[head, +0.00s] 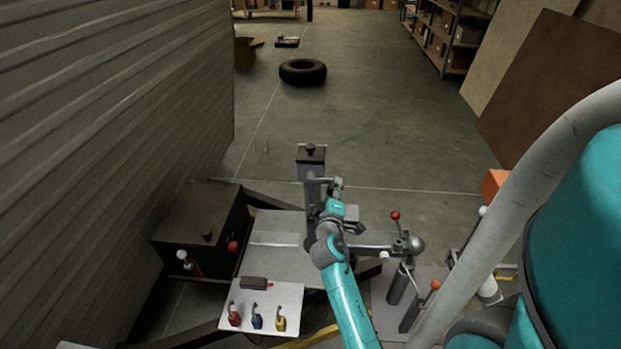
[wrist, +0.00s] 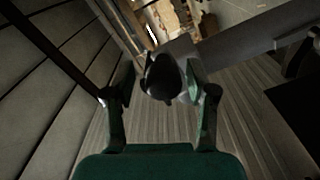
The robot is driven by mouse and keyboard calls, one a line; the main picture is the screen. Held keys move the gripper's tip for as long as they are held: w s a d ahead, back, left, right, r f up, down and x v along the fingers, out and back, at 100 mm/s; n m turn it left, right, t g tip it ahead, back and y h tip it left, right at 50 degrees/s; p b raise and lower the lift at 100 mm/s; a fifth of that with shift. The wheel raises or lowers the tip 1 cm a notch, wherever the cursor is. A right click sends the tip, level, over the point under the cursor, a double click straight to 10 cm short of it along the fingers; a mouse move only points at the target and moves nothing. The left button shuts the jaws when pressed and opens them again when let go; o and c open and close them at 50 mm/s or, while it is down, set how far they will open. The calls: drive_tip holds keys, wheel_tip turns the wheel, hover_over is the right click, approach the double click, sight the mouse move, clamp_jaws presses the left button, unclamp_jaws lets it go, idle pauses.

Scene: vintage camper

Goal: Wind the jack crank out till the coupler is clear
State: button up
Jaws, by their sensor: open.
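The jack post (head: 312,205) stands upright on the trailer tongue, with a dark box-shaped head and a black knob (head: 311,149) on top. My gripper (head: 336,184) is just right of the post, below its head. In the wrist view my gripper (wrist: 160,68) is open, and a dark rounded knob (wrist: 163,78) shows between its fingers. I cannot tell whether the fingers touch it, or whether it is the crank's grip. The coupler (head: 375,249) reaches right to a grey ball-shaped end (head: 416,245); my arm hides part of it.
The ribbed trailer wall (head: 110,90) closes off the left. A black box (head: 200,225) and a white panel with coloured padlocks (head: 262,305) lie near the tongue. A red-knobbed lever (head: 395,215) stands by the coupler. A tire (head: 303,72) lies on open floor behind.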

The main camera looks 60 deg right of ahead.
drive_tip(key=shift+v, duration=2.5)
drive_tip(key=v, duration=1.2)
drive_tip(key=shift+f, duration=0.1)
